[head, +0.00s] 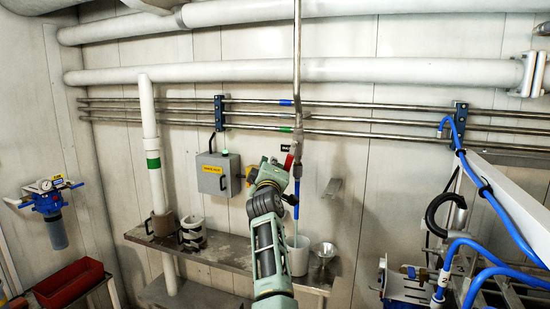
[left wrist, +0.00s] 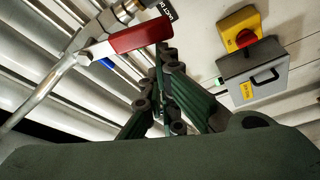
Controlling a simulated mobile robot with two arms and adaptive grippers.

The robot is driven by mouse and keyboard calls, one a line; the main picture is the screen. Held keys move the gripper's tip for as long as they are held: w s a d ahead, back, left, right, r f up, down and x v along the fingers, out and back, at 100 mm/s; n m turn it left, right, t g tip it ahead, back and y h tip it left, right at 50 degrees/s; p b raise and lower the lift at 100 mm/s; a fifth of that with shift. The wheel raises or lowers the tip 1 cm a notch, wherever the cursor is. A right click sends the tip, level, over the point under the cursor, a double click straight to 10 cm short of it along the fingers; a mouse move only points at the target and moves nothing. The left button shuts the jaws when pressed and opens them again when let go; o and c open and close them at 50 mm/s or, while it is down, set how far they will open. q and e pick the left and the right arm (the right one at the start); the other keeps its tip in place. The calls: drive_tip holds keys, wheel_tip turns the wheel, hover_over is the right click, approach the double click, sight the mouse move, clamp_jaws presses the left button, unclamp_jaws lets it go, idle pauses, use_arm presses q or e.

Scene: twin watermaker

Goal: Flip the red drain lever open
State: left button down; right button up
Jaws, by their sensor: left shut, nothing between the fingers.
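The red drain lever (head: 289,162) is on the thin vertical metal pipe (head: 297,80), in the middle of the head view. In the left wrist view the red lever (left wrist: 135,38) sticks out sideways from a metal valve fitting on the pipe, with a black label beside it. My left gripper (head: 271,164) is just left of the lever, its arm rising from below. In the left wrist view its fingertips (left wrist: 166,52) are shut and empty, close to the lever's free end. I cannot tell whether they touch it. My right gripper is out of view.
A grey box (head: 218,174) with a red knob on yellow is left of my gripper. A white cup (head: 298,257) and a metal funnel (head: 322,262) stand on the shelf (head: 230,257) below. Blue hoses and a white frame (head: 520,205) fill the right side.

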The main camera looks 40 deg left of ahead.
use_arm(q)
drive_tip(key=shift+w+d+f, duration=0.3)
drive_tip(key=shift+d+f, duration=0.5)
drive_tip(key=shift+d, duration=0.15)
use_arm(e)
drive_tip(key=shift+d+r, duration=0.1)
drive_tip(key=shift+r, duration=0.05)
use_arm(q)
drive_tip(key=shift+a, duration=0.15)
